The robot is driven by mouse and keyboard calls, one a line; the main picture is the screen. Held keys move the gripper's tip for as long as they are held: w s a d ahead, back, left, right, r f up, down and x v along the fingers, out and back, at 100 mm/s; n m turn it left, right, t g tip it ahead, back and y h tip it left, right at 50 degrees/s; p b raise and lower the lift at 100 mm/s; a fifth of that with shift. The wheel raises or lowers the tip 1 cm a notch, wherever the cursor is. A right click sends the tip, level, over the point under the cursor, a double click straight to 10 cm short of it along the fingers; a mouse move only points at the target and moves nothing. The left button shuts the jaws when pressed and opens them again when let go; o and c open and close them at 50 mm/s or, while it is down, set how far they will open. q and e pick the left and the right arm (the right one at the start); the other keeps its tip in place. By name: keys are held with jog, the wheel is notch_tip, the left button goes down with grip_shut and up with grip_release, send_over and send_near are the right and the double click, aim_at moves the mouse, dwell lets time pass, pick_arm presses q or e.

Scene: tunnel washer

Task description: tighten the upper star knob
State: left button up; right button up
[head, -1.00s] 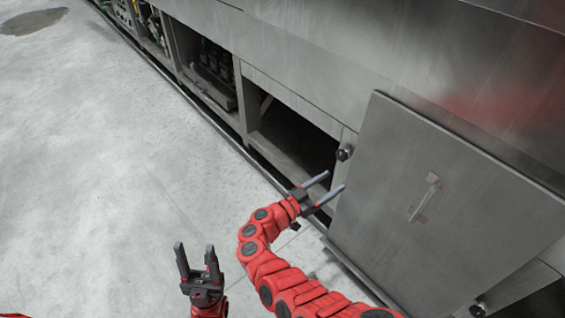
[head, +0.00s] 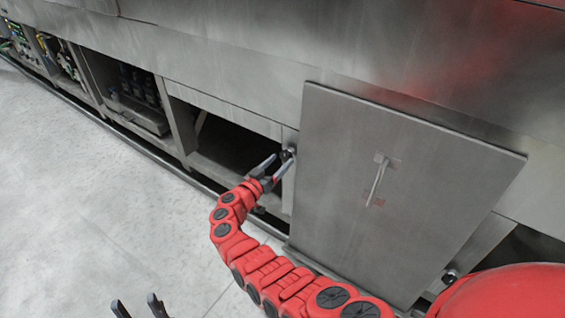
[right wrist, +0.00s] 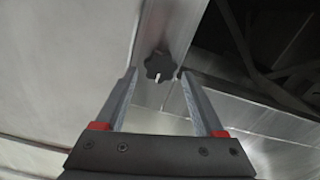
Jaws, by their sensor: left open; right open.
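The upper star knob (head: 288,154) is a small black knob on the steel post at the upper left edge of the grey door panel (head: 345,135). It also shows in the right wrist view as a black lobed knob (right wrist: 160,66) with a pale pin at its centre. My right gripper (head: 281,160) is open, its fingertips close to the knob. In the right wrist view the knob lines up between the two fingertips (right wrist: 158,74); whether it is between them in depth is unclear. My left gripper (head: 136,303) is open and empty, low at the left, partly cut off.
A second black knob (head: 450,276) sits at the panel's lower right. The panel has a bar handle (head: 377,180). A dark open bay (head: 230,145) lies left of the post. The pale floor (head: 90,220) at the left is clear.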

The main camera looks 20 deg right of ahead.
jog(key=shift+b+x, duration=0.3)
jog(key=shift+x, duration=0.95)
jog(key=c, duration=1.1)
